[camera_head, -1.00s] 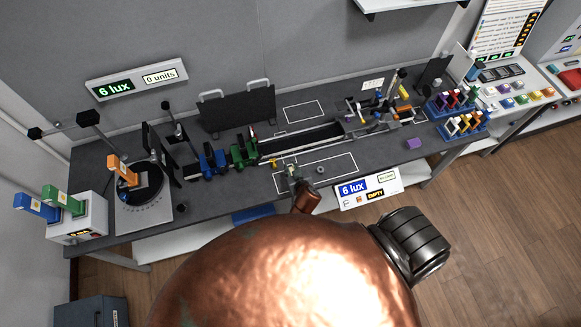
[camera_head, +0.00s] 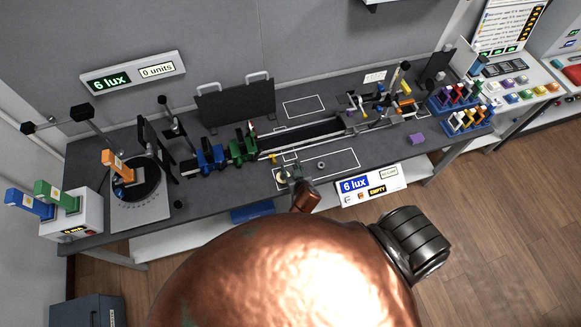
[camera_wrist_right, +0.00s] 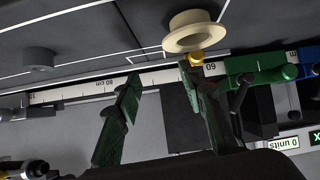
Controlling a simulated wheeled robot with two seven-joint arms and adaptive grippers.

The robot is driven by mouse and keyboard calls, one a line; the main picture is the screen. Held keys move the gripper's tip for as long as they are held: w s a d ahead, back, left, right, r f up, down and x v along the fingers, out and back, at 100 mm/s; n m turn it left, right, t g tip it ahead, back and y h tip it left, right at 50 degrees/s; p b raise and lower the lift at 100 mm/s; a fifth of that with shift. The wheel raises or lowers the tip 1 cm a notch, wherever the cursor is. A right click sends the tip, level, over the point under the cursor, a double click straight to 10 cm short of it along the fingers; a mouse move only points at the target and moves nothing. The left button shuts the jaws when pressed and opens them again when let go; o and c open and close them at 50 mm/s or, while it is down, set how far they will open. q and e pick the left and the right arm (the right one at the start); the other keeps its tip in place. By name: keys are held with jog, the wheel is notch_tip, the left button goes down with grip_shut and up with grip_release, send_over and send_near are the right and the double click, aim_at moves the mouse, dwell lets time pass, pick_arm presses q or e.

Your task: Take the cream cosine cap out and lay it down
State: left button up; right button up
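The cream cosine cap (camera_wrist_right: 194,32) looks like a small hat with a wide brim. In the right wrist view it is beside the tip of one finger, outside the gap between the fingers. In the head view the cap (camera_head: 281,177) is a small pale spot at the left of the white outlined area on the bench. It appears to rest on the bench, though its underside is hard to see. My right gripper (camera_wrist_right: 160,70) is open and empty, its fingers well apart. In the head view this gripper (camera_head: 296,177) is small, just right of the cap. My left gripper is not in view.
A rail (camera_head: 310,138) with a scale runs behind the gripper, with green (camera_head: 240,147) and blue (camera_head: 208,158) carriers on it. A grey ring (camera_head: 321,165) lies in the outlined area. A lux display (camera_head: 370,185) stands at the front edge. A purple block (camera_head: 416,138) lies farther right.

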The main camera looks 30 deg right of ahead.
jog(key=shift+s, duration=0.1)
jog(key=v, duration=1.2)
jog(key=shift+d, duration=0.1)
